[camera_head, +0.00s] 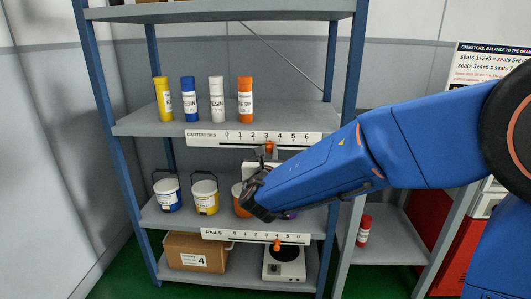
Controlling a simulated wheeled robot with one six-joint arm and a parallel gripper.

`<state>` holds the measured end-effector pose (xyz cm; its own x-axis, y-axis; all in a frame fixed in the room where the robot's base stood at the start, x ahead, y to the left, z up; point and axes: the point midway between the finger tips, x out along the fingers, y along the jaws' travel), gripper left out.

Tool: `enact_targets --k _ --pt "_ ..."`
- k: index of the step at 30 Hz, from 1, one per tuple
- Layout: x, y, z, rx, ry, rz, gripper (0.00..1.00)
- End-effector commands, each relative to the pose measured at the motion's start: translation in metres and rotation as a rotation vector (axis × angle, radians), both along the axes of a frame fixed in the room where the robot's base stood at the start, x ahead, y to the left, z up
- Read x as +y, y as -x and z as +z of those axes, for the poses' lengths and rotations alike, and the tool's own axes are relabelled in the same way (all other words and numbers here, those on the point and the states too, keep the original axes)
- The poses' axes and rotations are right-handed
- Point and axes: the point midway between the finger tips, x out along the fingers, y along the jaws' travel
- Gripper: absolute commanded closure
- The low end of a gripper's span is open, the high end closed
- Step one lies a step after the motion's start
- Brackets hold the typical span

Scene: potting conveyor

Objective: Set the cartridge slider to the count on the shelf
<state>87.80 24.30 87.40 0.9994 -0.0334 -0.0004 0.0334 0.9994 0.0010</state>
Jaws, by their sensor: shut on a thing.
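The cartridge slider is a white scale strip (205,137) marked CARTRIDGES, 0 to 6, on the front edge of the upper middle shelf. Its orange knob (269,146) sits about under the 3 mark. My gripper (267,155) reaches in from the right just below the strip, with its dark fingertips shut at the knob; they partly hide it. On the shelf above the strip stand a yellow cartridge (163,98), a blue cartridge (189,99), a white cartridge (217,99) and an orange cartridge (245,100), upright in a row.
Below, a blue-labelled pail (168,194), a yellow-labelled pail (205,196) and an orange pail (239,201) stand behind the PAILS strip (215,234); its knob (277,245) is near 4. My arm hides part of this shelf. A red cartridge (364,231) stands on the right shelf.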

Motion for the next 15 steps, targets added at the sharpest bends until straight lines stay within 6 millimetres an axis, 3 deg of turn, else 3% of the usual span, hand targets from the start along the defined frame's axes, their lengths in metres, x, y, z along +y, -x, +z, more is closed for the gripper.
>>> enact_targets --k 7,15 --pt "-0.030 0.001 0.001 -0.001 -0.001 -0.003 1.00" --pt "-0.033 0.001 0.000 -0.001 0.000 0.000 1.00"
